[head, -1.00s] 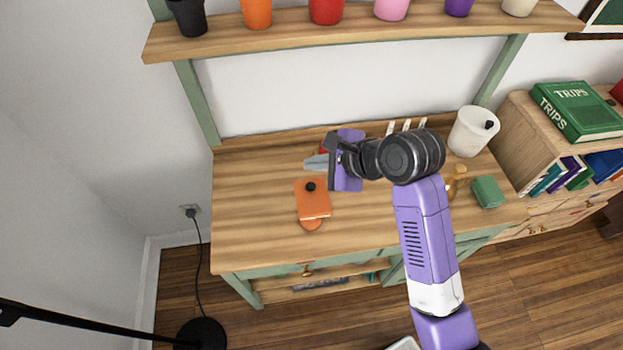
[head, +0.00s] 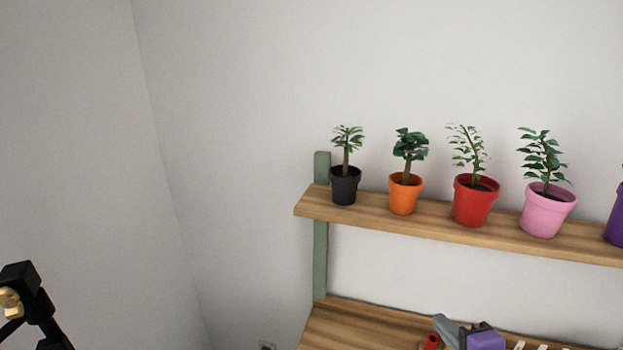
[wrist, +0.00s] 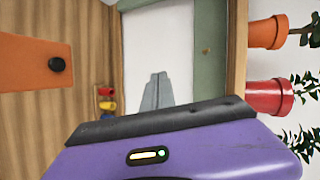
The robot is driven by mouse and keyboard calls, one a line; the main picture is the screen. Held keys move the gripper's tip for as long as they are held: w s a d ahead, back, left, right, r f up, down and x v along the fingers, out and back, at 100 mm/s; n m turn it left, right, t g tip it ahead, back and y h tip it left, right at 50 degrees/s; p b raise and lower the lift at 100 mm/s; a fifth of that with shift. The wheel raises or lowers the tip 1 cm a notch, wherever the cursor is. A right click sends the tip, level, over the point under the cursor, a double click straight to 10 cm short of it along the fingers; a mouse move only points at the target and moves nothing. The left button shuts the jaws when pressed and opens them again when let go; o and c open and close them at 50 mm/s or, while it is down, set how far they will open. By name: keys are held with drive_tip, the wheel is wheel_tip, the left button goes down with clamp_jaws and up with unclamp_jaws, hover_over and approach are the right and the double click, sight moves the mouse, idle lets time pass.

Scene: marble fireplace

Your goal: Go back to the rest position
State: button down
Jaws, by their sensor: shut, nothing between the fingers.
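My gripper (head: 441,326) shows at the bottom edge of the head view, over the back part of the wooden desk (head: 345,325). Only its grey fingers and part of its purple body are in that view; the rest of my arm is cut off. In the wrist view my gripper (wrist: 157,78) has its grey fingers together, with nothing held between them. The white wall lies behind the fingertips there.
A wooden shelf (head: 400,215) with several potted plants runs above the desk. An orange case with a black knob (wrist: 35,65) and a small red, yellow and blue object (wrist: 106,99) lie on the desk. A black lamp (head: 30,300) stands at the left.

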drive_tip(key=s+a+f+n+b, duration=0.1)
drive_tip(key=s+n, duration=0.4)
drive_tip(key=s, duration=0.7)
drive_tip(key=s+a+f+n+b, duration=0.2)
drive_tip(key=s+f+n, duration=0.3)
drive_tip(key=s, duration=0.8)
drive_tip(key=s+a+f+n+t+h+b, duration=0.1)
drive_tip(key=s+f+n+b, duration=0.3)
drive_tip(key=s, duration=0.8)
drive_tip(key=shift+s+a+f+n, duration=0.25)
drive_tip(key=shift+a+n, duration=0.1)
drive_tip(key=shift+n, duration=0.75)
